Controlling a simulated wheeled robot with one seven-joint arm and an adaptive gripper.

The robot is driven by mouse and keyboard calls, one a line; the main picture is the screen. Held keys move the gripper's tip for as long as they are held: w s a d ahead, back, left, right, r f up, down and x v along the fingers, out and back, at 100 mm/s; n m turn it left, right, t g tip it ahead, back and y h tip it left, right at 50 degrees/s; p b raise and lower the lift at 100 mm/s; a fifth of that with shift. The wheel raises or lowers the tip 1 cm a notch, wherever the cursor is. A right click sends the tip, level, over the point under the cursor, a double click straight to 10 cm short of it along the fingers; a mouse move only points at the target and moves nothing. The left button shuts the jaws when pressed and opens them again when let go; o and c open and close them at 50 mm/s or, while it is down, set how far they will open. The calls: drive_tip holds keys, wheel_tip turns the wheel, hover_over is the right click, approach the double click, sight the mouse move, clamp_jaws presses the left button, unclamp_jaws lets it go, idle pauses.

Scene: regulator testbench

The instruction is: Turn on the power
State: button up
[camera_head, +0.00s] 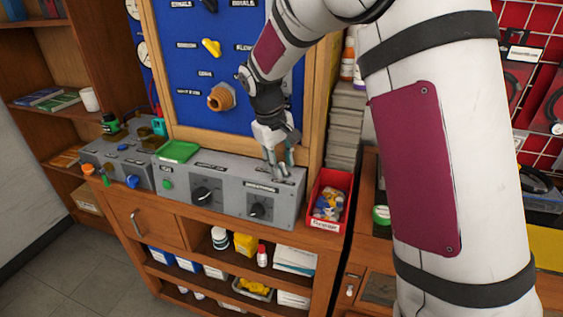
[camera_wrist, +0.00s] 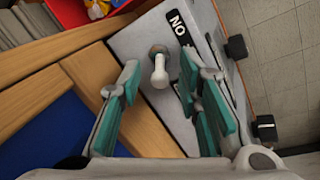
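A small white toggle switch (camera_wrist: 160,72) stands on a grey panel in the wrist view. A black label (camera_wrist: 179,28) beside it has white letters that look like "ON" seen upside down. My gripper (camera_wrist: 160,85) is open, its teal-padded fingers spread to either side of the switch; I cannot tell if either touches it. In the head view, my gripper (camera_head: 280,172) points down at the right end of the grey control panel (camera_head: 230,200). The switch is hidden there behind the gripper.
The panel front has two black knobs (camera_head: 205,196) and a green button (camera_head: 167,184). A green tray (camera_head: 178,152) lies on top. A red bin (camera_head: 326,215) stands at the panel's right end. A blue board (camera_head: 190,80) rises behind.

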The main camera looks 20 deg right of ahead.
sight(295, 177)
drive_tip(key=shift+c, duration=0.5)
clamp_jaws()
drive_tip(key=shift+s+d+r+t+y+p, duration=0.25)
drive_tip(key=shift+s+d+t+y+p, duration=0.15)
drive_tip(key=shift+t+y+p, duration=0.4)
drive_tip(key=y+p, duration=0.1)
drive_tip(key=d+t+y+p, duration=0.1)
drive_tip(key=shift+s+m+y+p, duration=0.3)
drive_tip(key=shift+m+p, duration=0.05)
drive_tip(key=shift+m, duration=0.05)
drive_tip(key=t+y+p, duration=0.1)
drive_tip(key=p, duration=0.1)
drive_tip(key=t+y+p, duration=0.1)
drive_tip(key=p, duration=0.1)
drive_tip(key=shift+s+d+f, duration=0.1)
drive_tip(key=shift+s+d, duration=0.2)
drive_tip(key=shift+d, duration=0.1)
drive_tip(key=shift+d+f+t+y+p, duration=0.1)
drive_tip(key=shift+t+y+p, duration=0.3)
drive_tip(key=shift+p, duration=0.4)
drive_tip(key=shift+d+f+y+p, duration=0.15)
drive_tip(key=shift+y+p, duration=0.15)
drive_tip(key=shift+p, duration=0.25)
